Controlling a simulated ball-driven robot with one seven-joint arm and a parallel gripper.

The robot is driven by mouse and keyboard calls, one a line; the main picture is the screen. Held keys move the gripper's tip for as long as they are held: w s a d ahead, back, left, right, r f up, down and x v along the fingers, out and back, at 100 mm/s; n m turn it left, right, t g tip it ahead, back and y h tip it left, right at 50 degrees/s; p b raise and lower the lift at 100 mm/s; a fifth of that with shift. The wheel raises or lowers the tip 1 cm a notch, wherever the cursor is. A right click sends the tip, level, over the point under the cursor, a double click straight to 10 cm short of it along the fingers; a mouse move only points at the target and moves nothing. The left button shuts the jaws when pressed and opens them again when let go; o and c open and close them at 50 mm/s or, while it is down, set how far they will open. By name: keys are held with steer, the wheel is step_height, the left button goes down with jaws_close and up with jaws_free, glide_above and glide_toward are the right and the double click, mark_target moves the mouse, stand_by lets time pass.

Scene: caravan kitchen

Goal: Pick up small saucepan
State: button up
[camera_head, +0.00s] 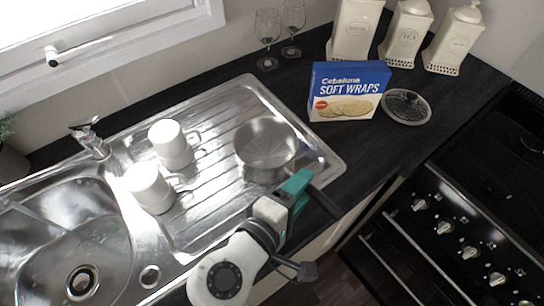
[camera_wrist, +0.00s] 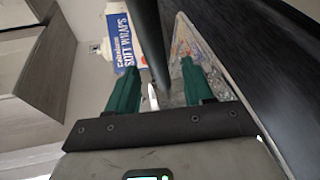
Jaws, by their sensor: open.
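The small saucepan (camera_head: 265,142) is a shiny metal pan standing upright on the ribbed draining board. Its dark handle (camera_head: 327,203) points to the lower right, over the worktop edge. My gripper (camera_head: 300,180) has teal fingers and is beside the pan, at the inner part of the handle. In the wrist view my gripper (camera_wrist: 159,65) is open, with a finger on each side of the black handle (camera_wrist: 148,35). Gaps show on both sides of the handle. The part of the handle near the pan is partly hidden by my fingers in the head view.
Two white mugs (camera_head: 171,145) stand on the steel draining board (camera_head: 220,105), left of the pan. A soft wraps box (camera_head: 348,92), a glass lid (camera_head: 406,107), wine glasses (camera_head: 267,38) and white canisters (camera_head: 404,35) stand behind. A black cooker (camera_head: 470,210) is at the right.

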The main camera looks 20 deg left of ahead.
steer(key=x, duration=0.4)
steer(key=shift+f, duration=0.1)
steer(key=shift+c, duration=0.2)
jaws_close()
stand_by(0.4)
